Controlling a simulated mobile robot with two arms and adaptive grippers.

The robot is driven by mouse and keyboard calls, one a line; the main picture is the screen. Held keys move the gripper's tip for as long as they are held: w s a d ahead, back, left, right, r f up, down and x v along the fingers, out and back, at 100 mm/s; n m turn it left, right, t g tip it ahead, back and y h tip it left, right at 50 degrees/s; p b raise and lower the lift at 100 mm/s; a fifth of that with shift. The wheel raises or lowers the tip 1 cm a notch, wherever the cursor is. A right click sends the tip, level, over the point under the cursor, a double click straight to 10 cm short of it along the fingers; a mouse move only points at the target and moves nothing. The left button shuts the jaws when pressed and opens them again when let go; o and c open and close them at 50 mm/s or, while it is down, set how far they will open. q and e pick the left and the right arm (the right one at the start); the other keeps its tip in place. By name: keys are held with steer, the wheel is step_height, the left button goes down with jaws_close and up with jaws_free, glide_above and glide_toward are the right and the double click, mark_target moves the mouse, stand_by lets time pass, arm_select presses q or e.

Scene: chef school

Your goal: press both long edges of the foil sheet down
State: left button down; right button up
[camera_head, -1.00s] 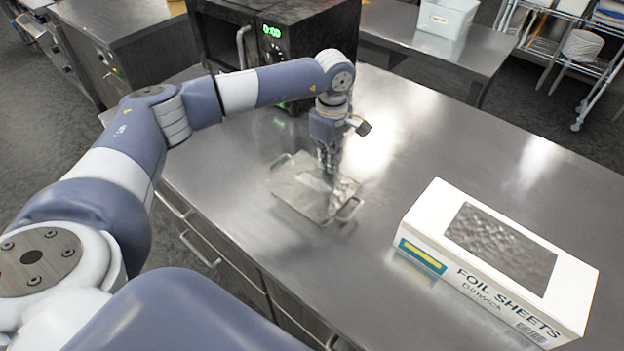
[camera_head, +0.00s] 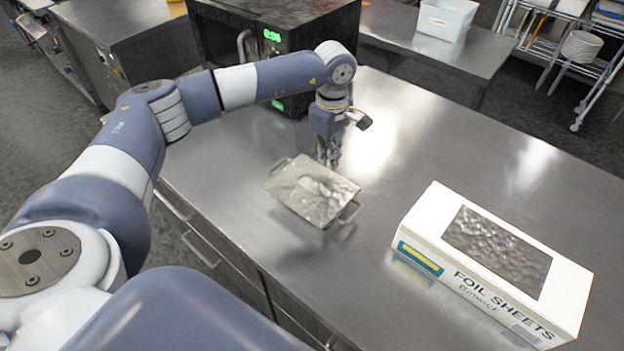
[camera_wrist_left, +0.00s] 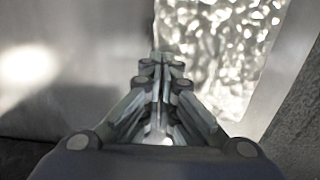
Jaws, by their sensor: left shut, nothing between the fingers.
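The crinkled silver foil sheet (camera_head: 312,186) lies over a shallow tray with a handle (camera_head: 349,213) at its near right end. The tray stands on the steel worktop. My left gripper (camera_head: 328,164) points down at the far long edge of the foil, fingers shut with nothing between them. In the left wrist view the shut fingertips (camera_wrist_left: 161,58) are at the border of the bright, wrinkled foil (camera_wrist_left: 225,45). I cannot tell whether they touch it. The gripper hides a little of the far edge. My right gripper is not in view.
A white foil sheets box (camera_head: 490,265) stands at the right front of the worktop (camera_head: 450,140). A black oven (camera_head: 275,40) with a green display stands behind my left arm. A white bin (camera_head: 446,20) stands on a back table.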

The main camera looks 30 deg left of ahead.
arm_select(q)
steer(key=shift+r+p, duration=0.9)
steer(key=shift+r, duration=1.2)
